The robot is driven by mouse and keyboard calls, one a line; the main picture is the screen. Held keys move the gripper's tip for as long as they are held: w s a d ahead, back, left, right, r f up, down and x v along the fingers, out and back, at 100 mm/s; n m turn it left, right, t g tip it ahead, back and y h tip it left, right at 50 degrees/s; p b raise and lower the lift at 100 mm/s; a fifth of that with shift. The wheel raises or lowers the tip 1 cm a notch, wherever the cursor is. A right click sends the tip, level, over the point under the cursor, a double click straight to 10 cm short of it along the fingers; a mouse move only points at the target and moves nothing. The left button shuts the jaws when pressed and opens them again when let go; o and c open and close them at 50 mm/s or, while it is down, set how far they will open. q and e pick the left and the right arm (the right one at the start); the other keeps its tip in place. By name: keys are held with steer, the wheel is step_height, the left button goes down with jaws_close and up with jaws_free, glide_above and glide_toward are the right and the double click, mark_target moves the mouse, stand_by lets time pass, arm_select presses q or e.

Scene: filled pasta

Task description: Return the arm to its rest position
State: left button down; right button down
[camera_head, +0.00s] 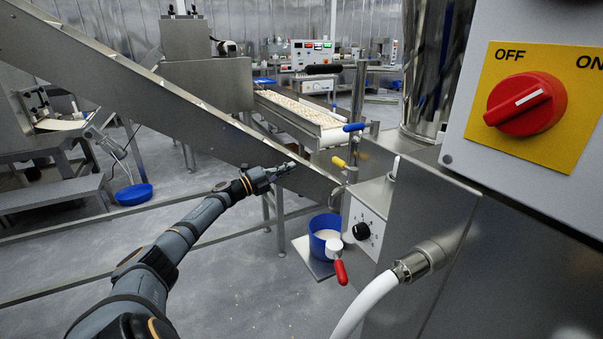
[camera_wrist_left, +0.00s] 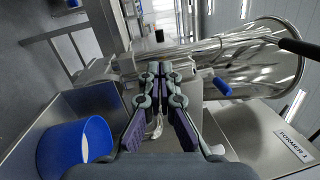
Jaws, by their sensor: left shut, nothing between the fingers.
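My left arm (camera_head: 170,247) reaches in from the lower left in the head view. Its gripper (camera_head: 288,168) is shut and empty, in front of the slanted steel chute. In the left wrist view the gripper (camera_wrist_left: 158,72) has its fingertips together with nothing held. My right gripper is not in view.
A blue container (camera_head: 322,243) with white contents and a red-handled scoop (camera_head: 340,270) stands right of the gripper; the container also shows in the left wrist view (camera_wrist_left: 62,150). A red switch (camera_head: 525,103) sits on the machine at right. Floor at lower left is open.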

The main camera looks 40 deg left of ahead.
arm_select(q)
steer(key=shift+s+a, duration=0.3)
steer(key=shift+a, duration=0.1)
